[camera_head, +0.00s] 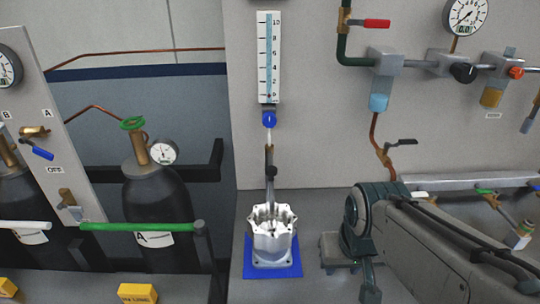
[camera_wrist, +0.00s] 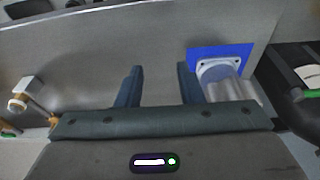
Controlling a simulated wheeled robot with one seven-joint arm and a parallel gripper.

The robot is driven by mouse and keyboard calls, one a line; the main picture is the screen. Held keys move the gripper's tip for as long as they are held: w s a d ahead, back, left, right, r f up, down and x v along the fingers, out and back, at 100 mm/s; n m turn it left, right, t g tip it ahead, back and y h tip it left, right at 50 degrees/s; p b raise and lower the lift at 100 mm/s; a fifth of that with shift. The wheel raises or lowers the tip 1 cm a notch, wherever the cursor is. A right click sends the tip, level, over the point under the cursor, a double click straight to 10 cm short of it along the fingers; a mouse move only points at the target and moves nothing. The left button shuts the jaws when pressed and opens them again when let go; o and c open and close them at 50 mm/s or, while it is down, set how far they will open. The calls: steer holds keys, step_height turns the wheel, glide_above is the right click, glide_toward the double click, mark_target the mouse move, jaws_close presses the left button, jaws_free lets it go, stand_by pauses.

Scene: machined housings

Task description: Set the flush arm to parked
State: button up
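The flush arm seems to be the slim upright tube with a dark joint (camera_head: 270,172) below the flow tube's blue knob. Its lower end reaches down to the open top of a silver machined housing (camera_head: 273,238); whether it touches is unclear. The housing stands upright on a blue mat (camera_head: 248,268). My gripper (camera_wrist: 160,85) is open and empty in the wrist view, its two dark fingers apart. There the housing (camera_wrist: 228,82) and mat (camera_wrist: 220,50) show just right of the right finger. In the head view my arm's end is right of the housing, fingertips unclear.
A flow tube (camera_head: 268,55) is on the wall above the housing. A red-handled valve (camera_head: 376,23), pipes and a gauge (camera_head: 466,14) are at upper right. Dark gas cylinders (camera_head: 155,205) and a green bar (camera_head: 135,227) stand left. Bare bench lies between mat and my arm.

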steer(key=shift+w+a+r+y, duration=0.2)
steer(key=shift+w+r+y, duration=0.1)
steer(key=shift+w+r, duration=0.85)
jaws_close()
steer(key=w+a+r+t+y+p, duration=0.1)
steer(key=w+r+y, duration=0.3)
steer(key=w+r, duration=0.9)
step_height(320, 180, up, 2)
steer(key=shift+r+t+p, duration=0.1)
steer(key=shift+t+p, duration=0.5)
steer(key=shift+t, duration=0.1)
steer(key=shift+w, duration=0.1)
